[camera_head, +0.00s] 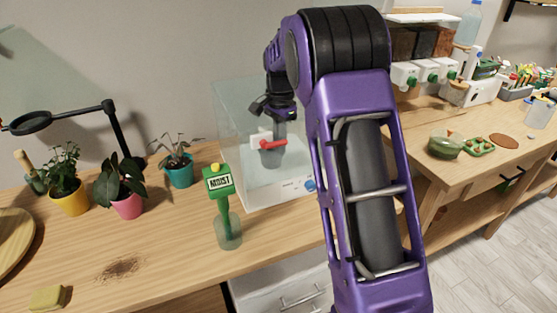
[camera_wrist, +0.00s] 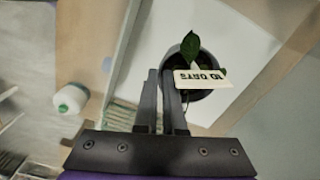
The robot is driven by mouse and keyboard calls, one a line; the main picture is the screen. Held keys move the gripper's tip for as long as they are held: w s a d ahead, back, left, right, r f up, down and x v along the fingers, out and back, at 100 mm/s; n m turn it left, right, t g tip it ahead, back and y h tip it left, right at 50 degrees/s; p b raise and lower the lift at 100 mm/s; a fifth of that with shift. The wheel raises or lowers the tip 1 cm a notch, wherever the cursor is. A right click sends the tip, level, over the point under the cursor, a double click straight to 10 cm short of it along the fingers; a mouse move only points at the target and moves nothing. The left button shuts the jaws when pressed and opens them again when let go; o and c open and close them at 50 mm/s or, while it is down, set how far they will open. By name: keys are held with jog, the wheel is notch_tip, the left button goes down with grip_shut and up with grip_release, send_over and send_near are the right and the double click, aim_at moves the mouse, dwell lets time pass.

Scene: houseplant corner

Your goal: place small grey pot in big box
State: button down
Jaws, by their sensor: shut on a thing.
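The small grey pot (camera_head: 272,158) shows through the clear wall of the big box (camera_head: 228,122). In the wrist view the pot (camera_wrist: 171,62) appears dark and round, with a green leaf and a pale printed tag over it. My gripper (camera_head: 270,138) reaches down into the box from above. In the wrist view its two fingers (camera_wrist: 162,80) are close together at the pot's left edge, shut on the pot. The pot hangs inside the box walls; whether its base touches the white floor cannot be told.
A green moisture meter (camera_head: 219,182) stands in a glass in front of the box. Potted plants in teal (camera_head: 180,171), pink (camera_head: 128,205) and yellow (camera_head: 70,200) pots stand to the left. A yellow sponge (camera_head: 48,297) and spilled soil (camera_head: 120,268) lie at the front left.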

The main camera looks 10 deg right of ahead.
jog(key=shift+f, duration=2.4)
jog(key=shift+f, duration=0.1)
jog(key=c, duration=1.5)
grip_release()
jog(key=shift+f, duration=0.1)
jog(key=o, duration=0.5)
notch_tip(320, 180, up, 12)
jog(key=shift+r+p, duration=0.2)
jog(key=shift+p, duration=0.25)
